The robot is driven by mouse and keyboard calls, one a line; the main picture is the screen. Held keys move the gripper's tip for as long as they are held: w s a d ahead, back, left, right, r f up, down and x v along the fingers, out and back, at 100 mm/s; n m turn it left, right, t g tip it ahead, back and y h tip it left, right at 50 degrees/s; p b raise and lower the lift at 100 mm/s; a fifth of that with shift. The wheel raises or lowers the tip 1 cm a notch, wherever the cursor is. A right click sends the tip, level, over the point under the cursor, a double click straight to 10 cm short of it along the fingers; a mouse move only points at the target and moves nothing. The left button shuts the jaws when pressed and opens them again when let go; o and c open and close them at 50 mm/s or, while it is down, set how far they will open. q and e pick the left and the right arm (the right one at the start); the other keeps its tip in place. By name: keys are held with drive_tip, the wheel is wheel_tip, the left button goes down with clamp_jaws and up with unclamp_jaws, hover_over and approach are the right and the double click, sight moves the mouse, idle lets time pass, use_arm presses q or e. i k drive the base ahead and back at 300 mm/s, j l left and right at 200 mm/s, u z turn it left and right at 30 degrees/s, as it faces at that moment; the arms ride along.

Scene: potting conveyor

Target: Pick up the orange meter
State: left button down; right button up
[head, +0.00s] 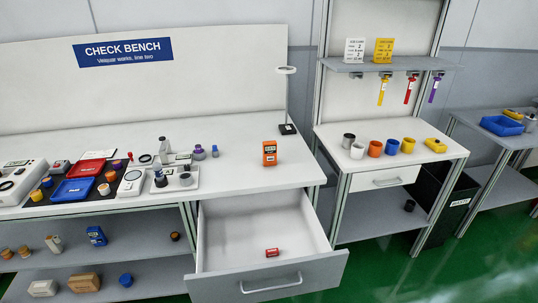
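The orange meter (269,153) stands upright on the white check bench top (235,172), near its right end, behind the open drawer. It is an orange box shape with a dark panel on its front. Nothing touches it. Neither of my grippers shows in the head view.
An open drawer (228,225) juts out below the meter, with a small red box (272,253) inside. A lamp on a stand (287,129) is behind the meter. Trays, jars and instruments crowd the bench's left part. A side table (428,155) holds several coloured cups.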

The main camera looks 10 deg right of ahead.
sight(269, 147)
drive_tip(key=i+l, duration=0.4)
drive_tip(key=l, duration=0.25)
drive_tip(key=i+l+u, duration=0.1)
drive_tip(key=l, duration=0.25)
drive_tip(key=i+l+u, duration=0.1)
drive_tip(key=l, duration=0.25)
drive_tip(key=i+l+u, duration=0.1)
drive_tip(key=l, duration=0.25)
drive_tip(key=l+u, duration=0.15)
drive_tip(key=l, duration=0.95)
